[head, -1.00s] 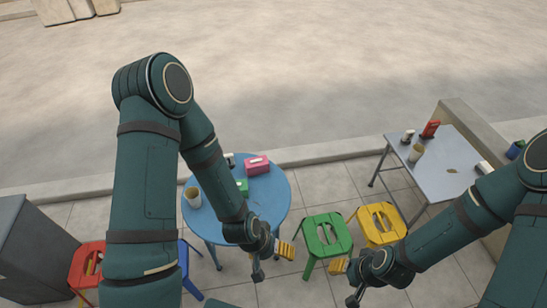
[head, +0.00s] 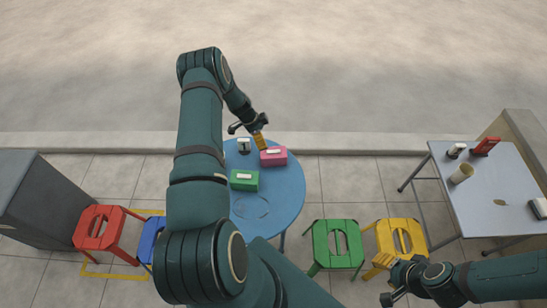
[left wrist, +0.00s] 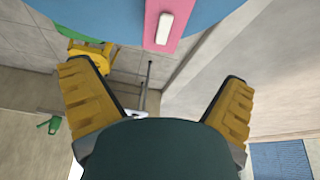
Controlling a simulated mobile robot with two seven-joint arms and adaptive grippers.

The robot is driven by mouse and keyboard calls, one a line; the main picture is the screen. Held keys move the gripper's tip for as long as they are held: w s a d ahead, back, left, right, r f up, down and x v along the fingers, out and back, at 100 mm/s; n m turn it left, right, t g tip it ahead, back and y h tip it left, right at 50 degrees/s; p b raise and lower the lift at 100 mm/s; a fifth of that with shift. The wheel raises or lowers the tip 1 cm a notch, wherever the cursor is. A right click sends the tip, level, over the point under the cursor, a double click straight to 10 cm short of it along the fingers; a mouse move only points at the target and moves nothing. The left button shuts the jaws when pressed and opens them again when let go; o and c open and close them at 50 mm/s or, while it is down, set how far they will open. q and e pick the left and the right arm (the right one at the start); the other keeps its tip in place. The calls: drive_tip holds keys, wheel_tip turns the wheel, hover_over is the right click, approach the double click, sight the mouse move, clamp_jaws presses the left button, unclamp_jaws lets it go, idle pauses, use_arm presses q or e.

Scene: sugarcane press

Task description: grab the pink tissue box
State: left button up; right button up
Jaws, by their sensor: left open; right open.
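The pink tissue box (head: 278,159), with a white slot on top, sits near the far edge of the round blue table (head: 290,195). In the left wrist view the box (left wrist: 176,40) shows at the top, beyond the fingertips. My right gripper (head: 379,281) is open and empty by the yellow stool.
Green (head: 337,242), yellow (head: 402,237), red (head: 100,228) and blue stools stand around. A grey table (head: 490,190) with several items stands right. A low kerb runs behind the blue table.

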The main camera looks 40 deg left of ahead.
sight(273, 152)
use_arm(q)
drive_tip(key=x, duration=0.2)
drive_tip(key=b+x, duration=0.1)
drive_tip(key=x, duration=0.2)
drive_tip(key=a+x, duration=0.1)
drive_tip(key=x, duration=0.2)
drive_tip(key=shift+f, duration=0.2)
drive_tip(key=shift+b+x, duration=0.75)
drive_tip(key=shift+x, duration=1.9)
drive_tip(key=shift+d, duration=0.1)
drive_tip(key=shift+f+b, duration=0.25)
drive_tip(key=shift+b, duration=0.25)
drive_tip(key=c, duration=1.2)
